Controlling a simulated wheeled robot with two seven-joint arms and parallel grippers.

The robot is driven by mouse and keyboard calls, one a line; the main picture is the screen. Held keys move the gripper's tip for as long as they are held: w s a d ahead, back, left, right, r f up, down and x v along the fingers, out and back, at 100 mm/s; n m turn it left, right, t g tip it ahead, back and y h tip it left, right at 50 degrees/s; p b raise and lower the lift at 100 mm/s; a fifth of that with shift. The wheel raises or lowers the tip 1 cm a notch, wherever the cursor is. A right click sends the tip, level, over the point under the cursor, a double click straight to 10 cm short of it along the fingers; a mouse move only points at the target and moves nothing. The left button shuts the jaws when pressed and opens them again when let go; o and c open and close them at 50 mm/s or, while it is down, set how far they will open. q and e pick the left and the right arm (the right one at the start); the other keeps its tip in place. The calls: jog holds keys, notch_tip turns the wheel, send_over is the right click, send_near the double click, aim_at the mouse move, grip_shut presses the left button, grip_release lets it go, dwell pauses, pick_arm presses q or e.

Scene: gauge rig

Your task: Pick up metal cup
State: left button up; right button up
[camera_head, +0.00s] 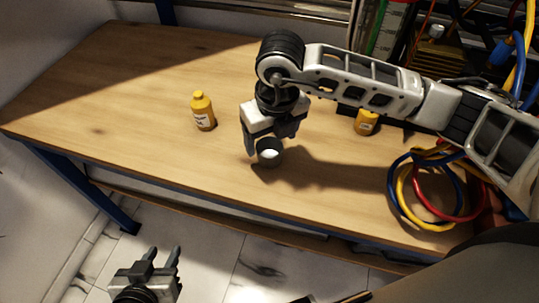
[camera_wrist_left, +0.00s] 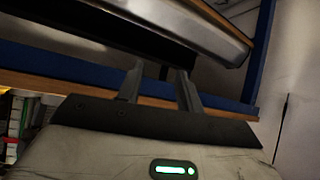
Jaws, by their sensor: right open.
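The metal cup (camera_head: 269,155) is a small grey cup standing upright on the wooden table, near its front edge. My right gripper (camera_head: 267,144) reaches down over it from above, with one finger at the cup's left side. The gripper is open; its other finger and part of the cup are partly hidden, so I cannot tell whether they touch. My left gripper (camera_head: 165,250) is low in front of the table, over the floor, open and empty. Its two separated fingers also show in the left wrist view (camera_wrist_left: 159,72).
A yellow bottle (camera_head: 203,112) stands left of the cup. Another yellow container (camera_head: 366,123) stands behind my right arm. Coiled blue, yellow and red cables (camera_head: 401,201) lie at the right of the table (camera_head: 110,110). The table's left part is clear.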

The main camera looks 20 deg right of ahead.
aim_at(270, 148)
jog(key=f+b, duration=0.1)
jog(key=f, duration=0.3)
jog(key=shift+a+b, duration=0.2)
jog(key=shift+b, duration=0.2)
jog(key=shift+r, duration=0.15)
jog(key=c, duration=1)
